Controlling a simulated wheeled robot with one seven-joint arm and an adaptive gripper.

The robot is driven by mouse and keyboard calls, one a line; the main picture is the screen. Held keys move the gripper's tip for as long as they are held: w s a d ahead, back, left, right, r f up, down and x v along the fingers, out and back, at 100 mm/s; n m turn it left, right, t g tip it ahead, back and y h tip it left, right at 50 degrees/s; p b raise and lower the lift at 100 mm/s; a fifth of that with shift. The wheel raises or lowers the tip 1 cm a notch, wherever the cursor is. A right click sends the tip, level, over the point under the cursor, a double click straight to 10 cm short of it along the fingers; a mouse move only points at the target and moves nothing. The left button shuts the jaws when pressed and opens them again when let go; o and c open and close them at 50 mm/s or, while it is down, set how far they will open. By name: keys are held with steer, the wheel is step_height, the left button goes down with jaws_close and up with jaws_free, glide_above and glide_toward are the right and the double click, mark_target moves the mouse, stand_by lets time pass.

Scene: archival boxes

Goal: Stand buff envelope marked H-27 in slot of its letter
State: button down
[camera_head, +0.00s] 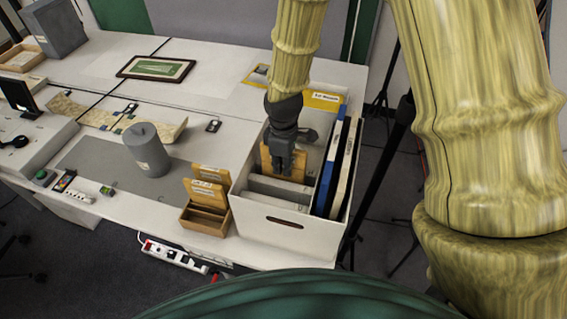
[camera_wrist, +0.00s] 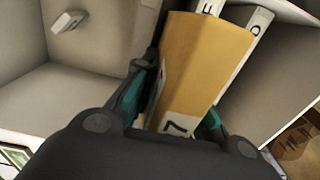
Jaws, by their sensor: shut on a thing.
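My gripper (camera_head: 283,168) is shut on a buff envelope (camera_wrist: 203,58), which is upright between the fingers. In the wrist view a white label with a partly hidden "7" shows on the envelope between the fingertips; the rest of its marking is hidden. The envelope also shows beside the gripper in the head view (camera_head: 299,166). The gripper is inside or just over the white archival box (camera_head: 285,232), behind grey dividers (camera_head: 280,186). In the wrist view, lettered divider tabs (camera_wrist: 256,22) stand close beyond the envelope; whether they touch it I cannot tell.
Blue (camera_head: 328,175) and black-and-white binders stand along the box's right side. A small wooden holder (camera_head: 206,219) with buff envelopes (camera_head: 207,189) stands left of the box. A grey cylinder (camera_head: 147,150) stands on a grey mat.

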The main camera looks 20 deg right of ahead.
steer(key=c, duration=1.4)
jaws_free()
steer(key=shift+o, duration=0.2)
steer(key=shift+r, duration=0.1)
step_height(320, 180, up, 12)
steer(key=shift+f, duration=0.2)
step_height(320, 180, up, 12)
steer(key=p, duration=0.9)
steer(key=shift+r, duration=0.1)
